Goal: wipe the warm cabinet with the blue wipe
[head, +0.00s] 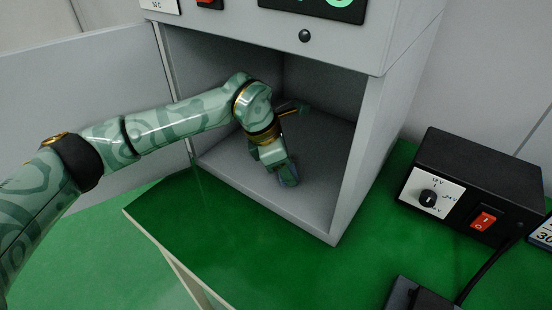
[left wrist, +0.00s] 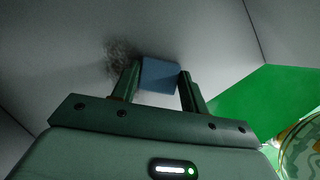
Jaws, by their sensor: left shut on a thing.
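The warm cabinet (head: 372,120) is a grey box on the green table, its door swung open to the left. My left arm reaches inside it. My left gripper (head: 286,176) points down at the cabinet floor, near the front opening, and is shut on the blue wipe (head: 289,177). In the left wrist view the blue wipe (left wrist: 159,75) sits between the two fingers (left wrist: 155,84), against or very near the pale cabinet floor. A dark smudge (left wrist: 120,58) lies on that floor just left of the wipe. The smudge cannot be made out in the head view. My right gripper is out of view.
The open door (head: 85,105) stands left of the cabinet. A black power box (head: 478,172) with a dial and red switch stands right of it on the green table (head: 290,262). A dark device (head: 420,296) with a cable lies at the front right. The table's front middle is clear.

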